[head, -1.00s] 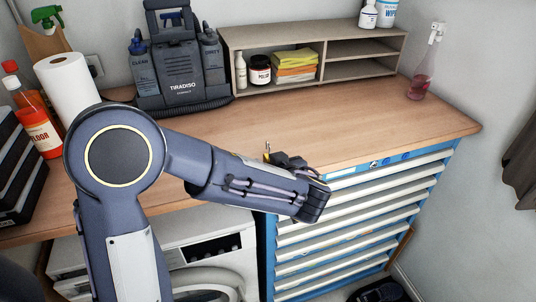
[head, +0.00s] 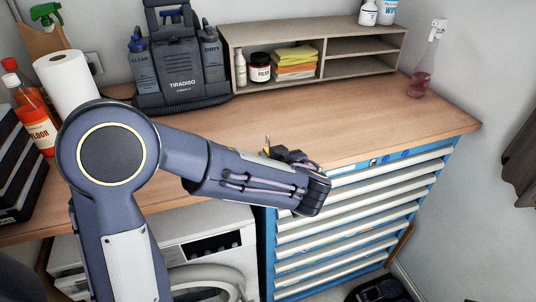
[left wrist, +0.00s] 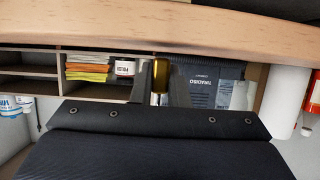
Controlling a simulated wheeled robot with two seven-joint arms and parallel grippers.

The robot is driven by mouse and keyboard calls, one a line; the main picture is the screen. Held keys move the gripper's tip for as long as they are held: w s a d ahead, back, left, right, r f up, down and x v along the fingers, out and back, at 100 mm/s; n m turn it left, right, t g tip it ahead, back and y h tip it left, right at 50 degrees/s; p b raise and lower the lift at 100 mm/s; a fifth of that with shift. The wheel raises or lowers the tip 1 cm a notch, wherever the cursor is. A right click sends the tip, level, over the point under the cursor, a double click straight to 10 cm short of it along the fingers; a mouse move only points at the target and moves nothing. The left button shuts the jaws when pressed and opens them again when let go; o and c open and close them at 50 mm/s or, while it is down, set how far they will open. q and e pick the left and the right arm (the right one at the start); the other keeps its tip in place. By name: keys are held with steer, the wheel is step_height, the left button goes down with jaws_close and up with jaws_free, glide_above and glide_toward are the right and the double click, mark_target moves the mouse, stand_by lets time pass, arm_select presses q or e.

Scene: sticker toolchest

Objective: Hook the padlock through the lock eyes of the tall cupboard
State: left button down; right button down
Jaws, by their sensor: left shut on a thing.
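My left gripper (head: 269,151) is over the front edge of the wooden worktop, near the blue drawer chest. It is shut on a small yellow, brass-coloured thing, which looks like the padlock (left wrist: 161,75). In the left wrist view it sits between the two dark fingers, with a silvery part (left wrist: 158,98) at the palm side. In the head view only a small yellow bit of it shows, and the hand hides the rest. The tall cupboard and its lock eyes are not in view. My right gripper is not in view.
The wooden worktop (head: 370,120) is clear in the middle and right. A shelf unit (head: 365,72), a dark cleaning machine (head: 182,75), a paper roll (head: 70,85) and a spray bottle (head: 423,80) stand on it. The drawer chest (head: 350,220) and a white washer (head: 215,250) are below.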

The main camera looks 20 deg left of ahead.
arm_select(q)
steer(key=shift+r, duration=2)
steer(key=shift+d, duration=0.1)
